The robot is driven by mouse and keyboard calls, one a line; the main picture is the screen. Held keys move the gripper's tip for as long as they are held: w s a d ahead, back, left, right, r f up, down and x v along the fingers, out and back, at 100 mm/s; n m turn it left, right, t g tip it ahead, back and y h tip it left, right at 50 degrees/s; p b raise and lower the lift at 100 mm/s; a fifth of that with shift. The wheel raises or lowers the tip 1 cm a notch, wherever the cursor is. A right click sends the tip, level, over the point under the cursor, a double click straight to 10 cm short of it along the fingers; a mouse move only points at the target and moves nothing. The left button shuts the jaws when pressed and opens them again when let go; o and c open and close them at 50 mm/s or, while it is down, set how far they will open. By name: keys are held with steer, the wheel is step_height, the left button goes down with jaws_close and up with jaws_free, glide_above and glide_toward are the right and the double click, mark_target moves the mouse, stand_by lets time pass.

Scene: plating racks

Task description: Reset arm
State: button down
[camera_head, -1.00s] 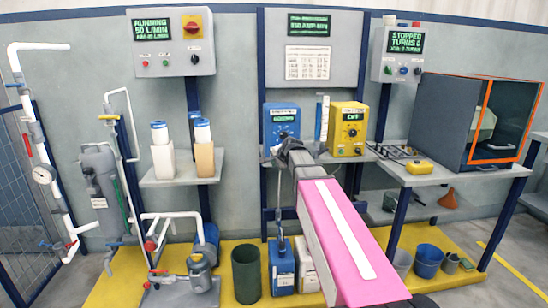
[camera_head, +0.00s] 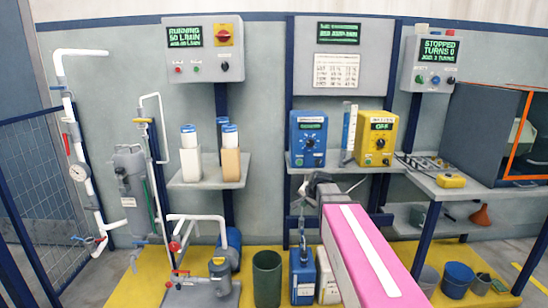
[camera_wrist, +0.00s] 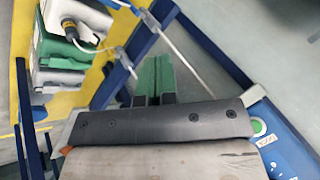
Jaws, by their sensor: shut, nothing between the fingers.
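My arm, pink with a white stripe, reaches up from the bottom right of the head view. My gripper, at its far grey end (camera_head: 318,186), is in front of and just below the shelf edge under the blue and yellow units. In the wrist view, my gripper (camera_wrist: 152,62) shows as two green-tipped fingers side by side beyond a dark bar. They are shut with nothing held.
A blue unit (camera_head: 308,138) and a yellow unit (camera_head: 375,138) stand on the middle shelf. A bench (camera_head: 480,185) with a dark orange-edged enclosure is at right. Pump piping (camera_head: 195,218) is at left; a dark green bin (camera_head: 267,278) stands on the yellow floor.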

steer(key=s+d+f+n+g+h, duration=0.1)
steer(key=s+d+f+n+g, duration=0.1)
steer(key=s+f, duration=0.5)
steer(key=s+d+f+n+g+h, duration=0.1)
steer(key=s+f+n+g, duration=0.3)
steer(key=s+f, duration=0.4)
steer(key=s+n, duration=0.1)
steer(key=s, duration=0.5)
steer(key=shift+s+d+f+h, duration=0.15)
steer(key=shift+s+d+h, duration=0.1)
steer(key=shift+d+h, duration=0.1)
stand_by(5.0)
